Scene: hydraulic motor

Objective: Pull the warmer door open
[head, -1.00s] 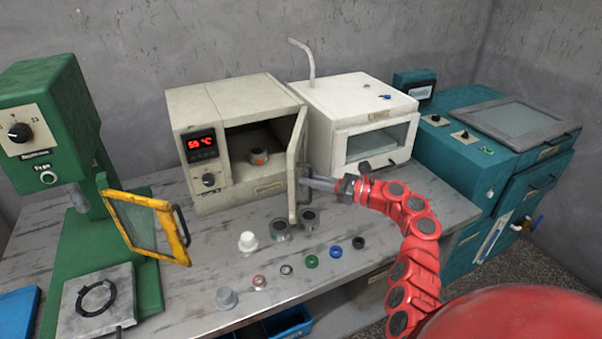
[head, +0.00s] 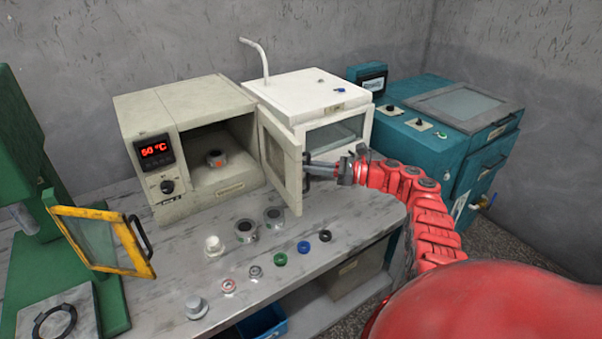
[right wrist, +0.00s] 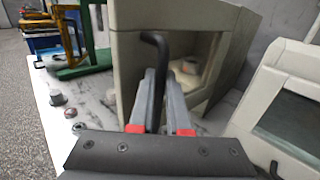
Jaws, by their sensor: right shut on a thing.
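The warmer (head: 190,140) is a beige box with a red temperature display (head: 155,150) in the head view. Its door (head: 281,165) is swung wide open on the right side, and a metal part (head: 216,158) sits inside the chamber. My right gripper (head: 311,168) is at the door's outer face, shut on the dark door handle. In the right wrist view the bent black handle (right wrist: 157,75) stands between the two fingers (right wrist: 159,105). My left gripper is not in view.
A white oven (head: 320,105) stands just right of the door. Several rings and caps, including a green ring (head: 280,259), lie on the bench in front. A yellow-framed guard (head: 100,240) is at the left. A teal machine (head: 430,140) stands at the right.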

